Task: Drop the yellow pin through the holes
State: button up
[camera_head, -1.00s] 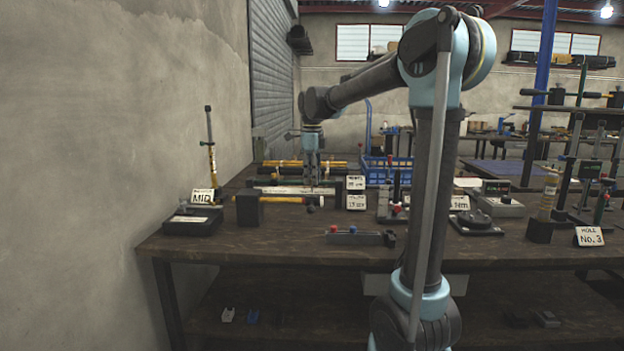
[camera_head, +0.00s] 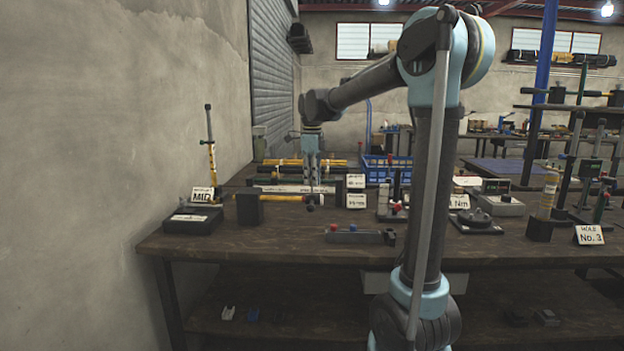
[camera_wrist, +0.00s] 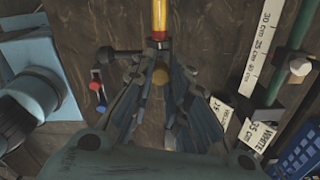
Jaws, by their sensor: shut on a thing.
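The yellow pin (camera_head: 283,198) lies level at the left of the bench, its left end by a dark block (camera_head: 250,210). In the wrist view the yellow pin (camera_wrist: 159,14) comes in from the top and ends in a red band and a dark end piece. My gripper (camera_head: 312,194) points down at the pin's right end. In the wrist view my gripper's fingers (camera_wrist: 158,66) close around that dark end, and their grip hides part of it. A small yellow round shape shows between the fingers; I cannot tell what it is. I cannot make out the holes.
An upright rod stand with a MID card (camera_head: 203,195) stands at the far left by the wall. A low bar with red and blue knobs (camera_head: 345,235) lies in front. A white ruler strip (camera_wrist: 265,45) and cards are right in the wrist view. The front left of the bench is clear.

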jog(key=shift+f, duration=1.4)
jog(key=o, duration=0.8)
notch_tip(320, 180, up, 12)
jog(key=shift+f, duration=0.1)
dwell(0.3)
jog(key=s+d+f+n+t, duration=0.1)
jog(key=s+d+f+n, duration=0.75)
jog(key=s, duration=0.35)
jog(key=s+d+f+n+t, duration=0.1)
jog(key=s+d+f+n, duration=0.6)
jog(key=s+d+f, duration=0.35)
jog(key=s+d+f+n, duration=0.2)
jog(key=s+f+n, duration=0.4)
jog(key=s+f, duration=0.3)
notch_tip(320, 180, down, 2)
jog(key=shift+d, duration=0.25)
